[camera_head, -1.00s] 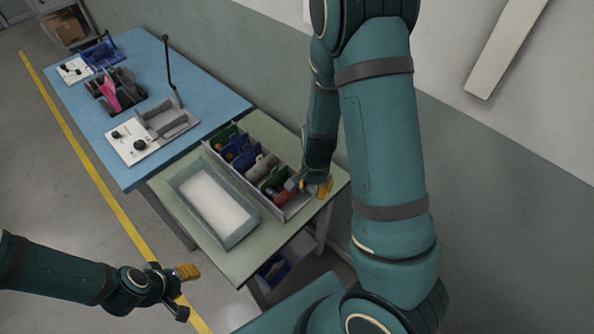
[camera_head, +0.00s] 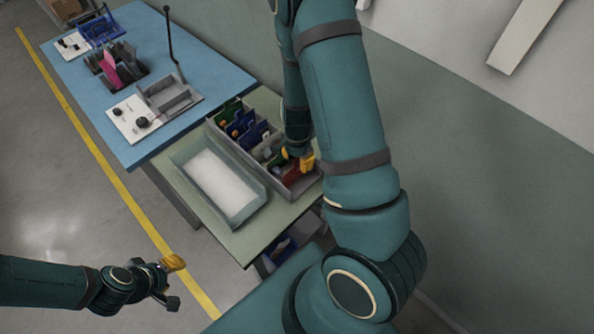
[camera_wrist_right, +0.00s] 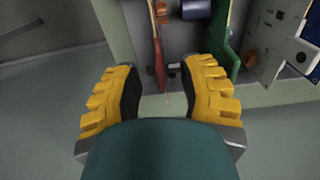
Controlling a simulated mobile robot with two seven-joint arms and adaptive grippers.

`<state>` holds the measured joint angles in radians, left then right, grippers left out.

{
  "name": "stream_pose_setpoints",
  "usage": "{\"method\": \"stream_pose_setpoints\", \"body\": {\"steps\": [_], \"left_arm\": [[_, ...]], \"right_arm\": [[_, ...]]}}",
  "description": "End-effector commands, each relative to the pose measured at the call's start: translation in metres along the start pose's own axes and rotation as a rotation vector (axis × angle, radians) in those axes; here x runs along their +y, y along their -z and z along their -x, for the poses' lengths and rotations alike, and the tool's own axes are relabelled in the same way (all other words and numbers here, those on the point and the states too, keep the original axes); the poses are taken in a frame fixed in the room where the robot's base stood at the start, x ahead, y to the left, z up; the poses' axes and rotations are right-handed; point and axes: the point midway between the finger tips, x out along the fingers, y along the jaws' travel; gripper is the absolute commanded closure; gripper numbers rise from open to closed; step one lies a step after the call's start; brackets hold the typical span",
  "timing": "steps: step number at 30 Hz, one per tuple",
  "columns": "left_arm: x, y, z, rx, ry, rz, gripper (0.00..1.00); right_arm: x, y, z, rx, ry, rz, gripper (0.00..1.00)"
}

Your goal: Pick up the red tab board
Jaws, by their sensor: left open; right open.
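The red tab board (camera_head: 291,168) stands in the near end slot of the grey divided rack (camera_head: 305,184). In the right wrist view the red tab board (camera_wrist_right: 158,58) shows edge-on, ahead of and between the fingertips. My right gripper (camera_head: 298,158) is open over that end of the rack, its yellow fingers on either side of the board; I cannot tell whether they touch it. It also shows in the right wrist view (camera_wrist_right: 163,72). My left gripper (camera_head: 170,283) is open and empty over the floor at the lower left.
A green board (camera_wrist_right: 238,35) stands beside the red one. Blue boards (camera_head: 240,124) fill farther slots. A pale grey tray (camera_head: 243,214) lies beside the rack on the green table. The blue table (camera_head: 130,60) behind holds fixtures and an upright rod (camera_head: 171,45).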

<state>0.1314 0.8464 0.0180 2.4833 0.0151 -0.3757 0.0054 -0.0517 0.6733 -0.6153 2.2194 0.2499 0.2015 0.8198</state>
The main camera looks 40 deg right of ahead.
Motion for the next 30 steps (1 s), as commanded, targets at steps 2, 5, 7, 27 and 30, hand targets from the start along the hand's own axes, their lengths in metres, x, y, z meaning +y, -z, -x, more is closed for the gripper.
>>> {"method": "stream_pose_setpoints", "body": {"steps": [2,5,7,27,30], "left_arm": [[-0.002,-0.001,-0.005,0.0,0.001,0.0,0.53],[-0.003,-0.001,-0.009,-0.001,0.002,0.0,0.53],[-0.004,-0.002,-0.011,-0.001,0.002,0.0,0.53],[-0.004,-0.002,-0.012,-0.002,0.002,-0.001,0.53],[-0.004,-0.002,-0.012,-0.002,0.002,-0.001,0.53]], "right_arm": [[0.001,0.0,-0.015,-0.001,-0.003,-0.001,0.61],[0.0,0.0,-0.03,-0.001,-0.003,-0.001,0.61],[0.0,0.0,-0.037,-0.001,-0.001,0.0,0.61],[-0.001,-0.001,-0.043,-0.001,0.001,0.001,1.0],[-0.001,-0.001,-0.044,-0.001,0.001,0.001,1.0]]}}
